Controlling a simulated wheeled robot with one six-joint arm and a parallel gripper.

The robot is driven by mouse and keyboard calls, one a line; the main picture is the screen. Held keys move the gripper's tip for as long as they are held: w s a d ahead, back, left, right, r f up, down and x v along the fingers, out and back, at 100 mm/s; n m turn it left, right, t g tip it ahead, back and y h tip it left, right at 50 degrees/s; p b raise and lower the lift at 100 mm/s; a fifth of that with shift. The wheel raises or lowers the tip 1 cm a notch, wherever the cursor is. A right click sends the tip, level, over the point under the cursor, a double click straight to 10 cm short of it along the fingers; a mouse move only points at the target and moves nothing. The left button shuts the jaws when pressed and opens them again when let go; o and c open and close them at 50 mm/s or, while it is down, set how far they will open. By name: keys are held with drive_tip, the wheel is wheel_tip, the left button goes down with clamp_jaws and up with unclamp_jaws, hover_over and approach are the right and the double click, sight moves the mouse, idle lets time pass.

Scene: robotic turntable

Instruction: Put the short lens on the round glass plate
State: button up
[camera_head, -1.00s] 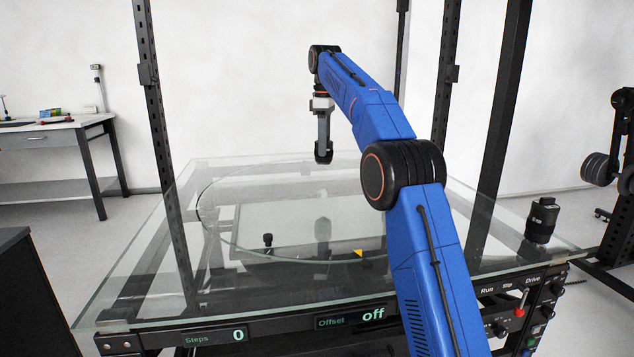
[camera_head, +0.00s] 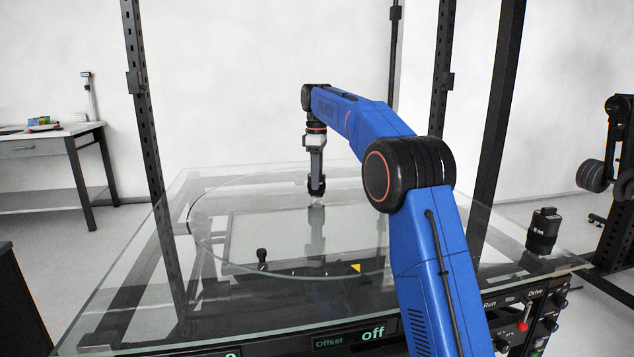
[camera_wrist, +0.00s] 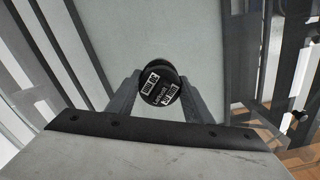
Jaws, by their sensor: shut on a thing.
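My gripper (camera_head: 316,186) is shut on the short lens (camera_head: 317,193), a small black cylinder. In the wrist view the lens (camera_wrist: 160,86) shows its round black end with white labels between the two fingers (camera_wrist: 158,95). The round glass plate (camera_head: 215,253) is clear, set in the glass table top, with a yellow triangle mark near its front edge. My gripper points down over the plate. The lens is over the plate's middle part; I cannot tell whether it touches the glass.
A taller black lens (camera_head: 542,230) stands upright on the right corner of the glass table top (camera_head: 120,300). Dark upright posts (camera_head: 150,110) rise around the table. A control panel (camera_head: 520,320) runs along the front edge. The plate's surface around the held lens looks clear.

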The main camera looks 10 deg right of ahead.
drive_tip(key=shift+f, duration=0.65)
drive_tip(key=shift+f, duration=0.1)
drive_tip(key=o, duration=1.3)
drive_tip(key=shift+r, duration=3.85)
drive_tip(key=shift+s, duration=0.15)
